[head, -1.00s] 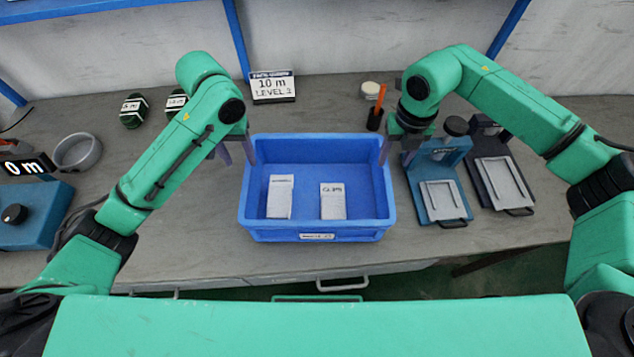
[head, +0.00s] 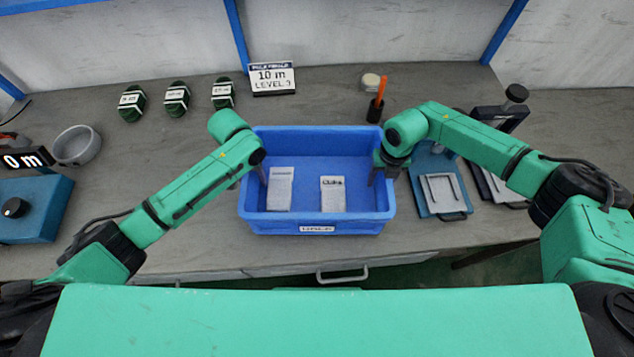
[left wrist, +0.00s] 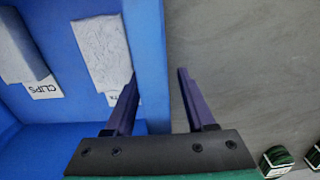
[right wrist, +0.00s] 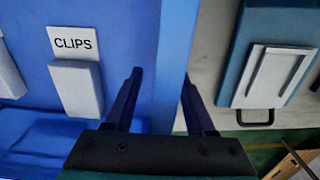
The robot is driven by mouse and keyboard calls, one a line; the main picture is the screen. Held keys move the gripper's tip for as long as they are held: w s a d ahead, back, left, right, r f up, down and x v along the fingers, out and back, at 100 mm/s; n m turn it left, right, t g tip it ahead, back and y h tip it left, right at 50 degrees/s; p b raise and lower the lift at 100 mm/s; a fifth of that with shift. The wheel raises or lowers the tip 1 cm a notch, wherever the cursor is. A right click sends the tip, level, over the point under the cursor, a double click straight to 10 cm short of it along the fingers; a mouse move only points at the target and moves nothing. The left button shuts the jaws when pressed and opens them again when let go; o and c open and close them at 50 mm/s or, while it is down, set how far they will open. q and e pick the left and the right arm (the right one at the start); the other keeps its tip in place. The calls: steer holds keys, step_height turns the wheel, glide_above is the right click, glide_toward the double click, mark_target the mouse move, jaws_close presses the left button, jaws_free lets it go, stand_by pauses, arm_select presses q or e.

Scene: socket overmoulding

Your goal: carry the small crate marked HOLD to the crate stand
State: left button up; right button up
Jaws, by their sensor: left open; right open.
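A blue crate (head: 318,227) stands on the grey bench in the middle of the head view; its small front label is too blurred to read. It holds two pale blocks with white tags; one tag reads CLIPS. My left gripper (head: 252,174) is open at the crate's left wall. In the left wrist view its fingers (left wrist: 157,95) straddle that wall (left wrist: 150,50), one inside and one outside. My right gripper (head: 382,170) is open at the right wall. In the right wrist view its fingers (right wrist: 160,95) straddle that wall (right wrist: 176,60) likewise. I cannot make out a crate stand.
Blue and dark fixtures with pale plates (head: 443,192) stand close right of the crate. A sign (head: 272,78), several dark green pieces (head: 176,98) and an orange-handled tool (head: 378,100) lie behind. A grey bowl (head: 77,145) and a blue device (head: 32,208) are at left.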

arm_select(q)
steer(key=shift+f, duration=0.1)
arm_select(e)
steer(key=shift+f, duration=0.15)
arm_select(q)
steer(key=shift+s, duration=0.1)
arm_select(e)
steer(key=shift+s, duration=0.1)
arm_select(q)
steer(key=c, duration=0.4)
arm_select(e)
steer(key=c, duration=0.4)
arm_select(q)
jaws_close()
arm_select(e)
jaws_close()
